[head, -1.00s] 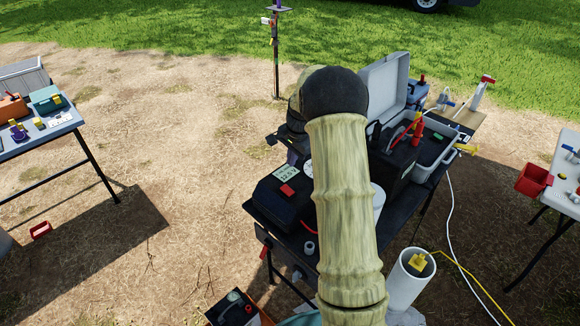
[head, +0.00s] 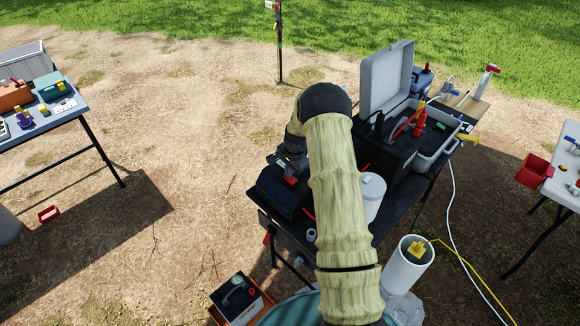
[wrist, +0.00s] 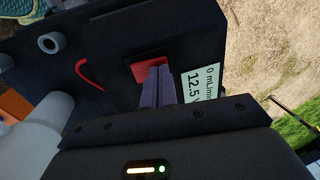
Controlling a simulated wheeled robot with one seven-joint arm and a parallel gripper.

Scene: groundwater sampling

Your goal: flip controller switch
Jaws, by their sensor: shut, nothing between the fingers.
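The controller is a black box (head: 276,197) at the left end of the black table. Its red rocker switch (wrist: 146,68) shows in the wrist view, beside a pale display (wrist: 203,83) reading 0 mL/min and 12.5 V. My gripper (wrist: 157,74) is shut and empty, its two dark purple fingers side by side. The fingertips overlap the lower right part of the switch; I cannot tell whether they touch it. In the head view my gripper (head: 290,176) is over the controller's top, and the display is hidden there.
A white cylinder (head: 371,196) and an open grey case (head: 387,75) stand to the right on the same table. A red loop of cable (wrist: 86,76) lies near the switch. A white pipe (head: 406,268) with a yellow cap stands in front. Bare ground lies left.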

